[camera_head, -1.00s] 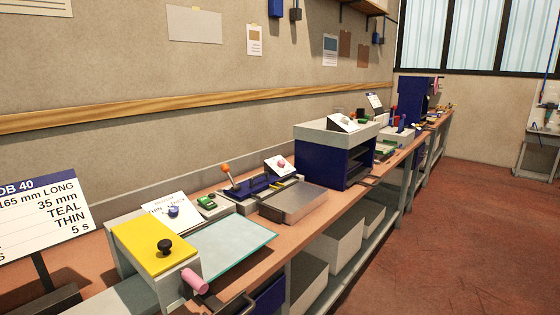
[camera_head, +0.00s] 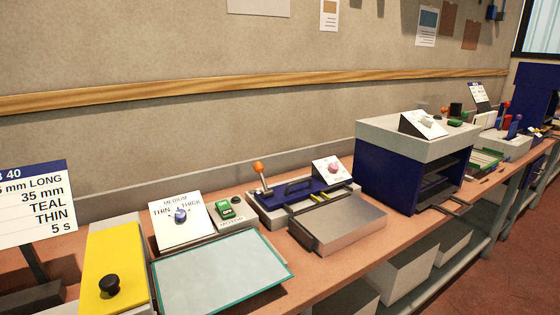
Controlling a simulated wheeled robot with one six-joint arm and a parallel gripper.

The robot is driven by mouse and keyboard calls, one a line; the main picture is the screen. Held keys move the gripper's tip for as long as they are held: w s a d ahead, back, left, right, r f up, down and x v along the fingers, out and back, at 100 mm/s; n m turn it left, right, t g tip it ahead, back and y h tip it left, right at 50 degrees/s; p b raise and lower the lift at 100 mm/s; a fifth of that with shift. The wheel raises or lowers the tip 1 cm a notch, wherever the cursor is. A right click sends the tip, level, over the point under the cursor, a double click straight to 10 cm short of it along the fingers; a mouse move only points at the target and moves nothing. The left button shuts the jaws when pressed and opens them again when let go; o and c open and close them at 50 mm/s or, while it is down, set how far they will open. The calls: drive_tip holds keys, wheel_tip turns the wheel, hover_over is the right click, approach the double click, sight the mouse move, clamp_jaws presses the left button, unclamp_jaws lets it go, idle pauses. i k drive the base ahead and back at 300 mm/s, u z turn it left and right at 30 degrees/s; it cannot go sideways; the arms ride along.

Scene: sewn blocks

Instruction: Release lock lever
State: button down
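A lever with an orange ball knob (camera_head: 259,168) stands upright on the left end of a blue and grey machine on the bench. I cannot tell from the picture whether this is the lock lever. The machine's blue plate (camera_head: 298,190) has a dark handle on top, with a grey metal tray (camera_head: 338,222) in front of it. Further right, another machine has a red-knobbed lever and a blue lever (camera_head: 513,126), small and far off. My gripper is not in view.
A yellow-topped box with a black knob (camera_head: 108,286) and a teal-edged plate (camera_head: 220,275) stand at the left, near a thin/medium/thick dial (camera_head: 181,216). A blue cabinet (camera_head: 385,178) stands right of the orange lever. Floor is clear at the lower right.

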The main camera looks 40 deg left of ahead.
sight(258, 167)
drive_tip(key=u, duration=0.3)
drive_tip(key=i, duration=0.7)
drive_tip(key=u, duration=1.05)
drive_tip(key=i, duration=0.6)
drive_tip(key=u, duration=0.75)
